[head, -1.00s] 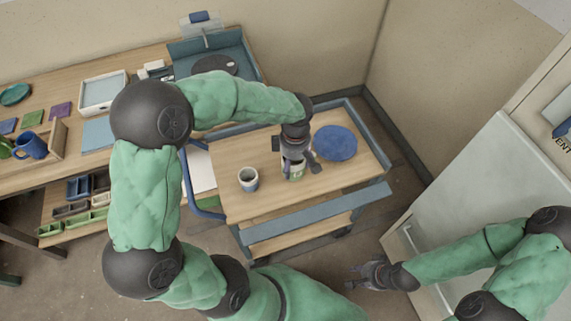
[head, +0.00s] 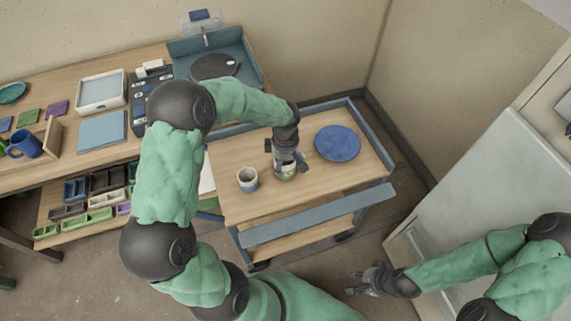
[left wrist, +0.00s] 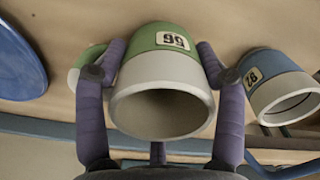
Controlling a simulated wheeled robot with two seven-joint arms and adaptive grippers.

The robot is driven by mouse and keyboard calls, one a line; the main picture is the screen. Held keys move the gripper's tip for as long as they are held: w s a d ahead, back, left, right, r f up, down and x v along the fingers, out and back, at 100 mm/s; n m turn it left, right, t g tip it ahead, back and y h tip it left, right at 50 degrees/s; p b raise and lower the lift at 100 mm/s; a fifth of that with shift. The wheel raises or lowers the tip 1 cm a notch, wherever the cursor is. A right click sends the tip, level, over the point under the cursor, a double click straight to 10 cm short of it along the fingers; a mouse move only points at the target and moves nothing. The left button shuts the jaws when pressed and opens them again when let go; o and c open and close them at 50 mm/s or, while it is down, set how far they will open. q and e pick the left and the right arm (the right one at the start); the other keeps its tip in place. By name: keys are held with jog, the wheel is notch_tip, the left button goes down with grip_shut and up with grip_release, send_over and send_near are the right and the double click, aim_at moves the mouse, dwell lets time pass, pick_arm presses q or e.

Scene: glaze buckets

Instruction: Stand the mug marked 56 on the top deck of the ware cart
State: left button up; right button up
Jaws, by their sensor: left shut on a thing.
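A green-and-white mug (head: 288,173) is between the fingers of my left gripper (head: 287,168), over the wooden top deck of the ware cart (head: 262,202). The gripper comes from above and is shut on it. In the left wrist view this mug (left wrist: 160,75) has its mouth towards the camera, handle at left. Its label is upside down there and looks like 66 or 99; I cannot surely read 56. Whether its base touches the deck is unclear. My right gripper (head: 368,279) is open and empty, low beside the cart.
A blue-and-white mug (head: 247,179) stands on the deck left of the held mug; its label also shows in the left wrist view (left wrist: 254,77). A blue plate (head: 338,143) lies at the right. Bare deck lies in front. A workbench (head: 65,137) stands left, a pale cabinet (head: 470,185) right.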

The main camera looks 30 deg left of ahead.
pick_arm(q)
jog(key=shift+f, duration=0.1)
jog(key=o, duration=1.4)
jog(key=shift+r, duration=0.25)
notch_tip(320, 180, up, 12)
jog(key=p, duration=0.3)
jog(key=shift+f, duration=0.1)
